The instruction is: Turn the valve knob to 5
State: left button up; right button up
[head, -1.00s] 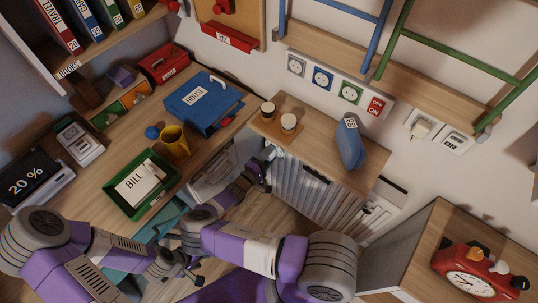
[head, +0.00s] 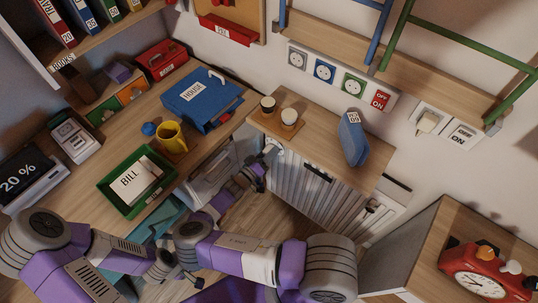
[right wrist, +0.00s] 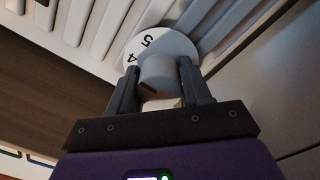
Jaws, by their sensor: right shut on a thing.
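The valve knob (right wrist: 158,72) is a pale cylinder in front of a round white dial (right wrist: 172,45) at the radiator's end. The digits 5 and 4 show on the dial's upper left part. A reddish mark shows on the knob's lower side; which digit it matches I cannot tell. My right gripper (right wrist: 159,76) is shut on the knob, one finger on each side. In the head view the knob (head: 271,147) is small, with my right gripper (head: 259,166) at it. My left gripper (head: 188,276) is low in the head view, away from the knob; its jaws are unclear.
The white radiator (head: 302,190) stands beneath a wooden shelf (head: 330,140) with two cups and a blue bag (head: 352,138). The desk at left holds a green tray (head: 112,190), a yellow mug (head: 172,137) and a blue case (head: 203,100). A red clock (head: 480,280) is at lower right.

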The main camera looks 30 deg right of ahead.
jog(key=m+b, duration=0.1)
jog(key=m, duration=0.1)
jog(key=shift+f+m, duration=0.15)
jog(key=shift+m, duration=0.15)
jog(key=shift+w+m+b, duration=0.1)
jog(key=shift+m+b, duration=0.25)
jog(key=shift+m, duration=1.25)
jog(key=o, duration=1)
jog(key=shift+o, duration=0.2)
jog(key=shift+a, duration=0.1)
jog(key=p+v, duration=0.1)
jog(key=v, duration=0.6)
jog(key=shift+a+r+p, duration=0.25)
jog(key=shift+p, duration=0.05)
